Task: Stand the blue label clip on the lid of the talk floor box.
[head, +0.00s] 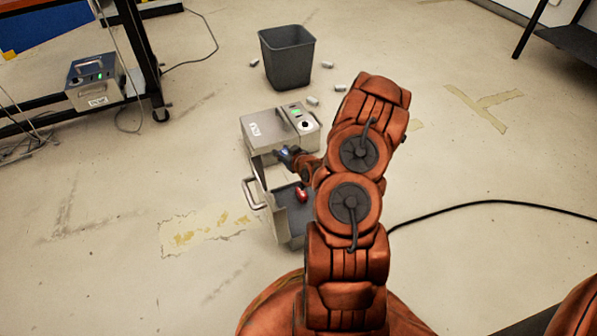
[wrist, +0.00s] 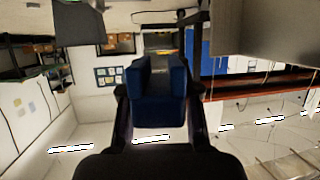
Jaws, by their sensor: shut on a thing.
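The blue label clip (wrist: 158,108) fills the middle of the wrist view, between the two dark fingers of my gripper (wrist: 158,95). In the head view my gripper (head: 289,156) is low, at the near edge of a grey metal floor box (head: 270,122); only a small bit of blue shows there. I cannot tell whether the clip touches the box. The box has a flat lid with a white marking, and a panel with a green light and round dial at its right. A second similar box (head: 95,82) stands at the left. The markings are too small to read surely.
An open drawer (head: 252,194) with a handle juts from the near box, with a red object (head: 301,194) in it. A dark bin (head: 287,56) and several small pale pieces lie behind. A black cable (head: 480,204) crosses the floor at right.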

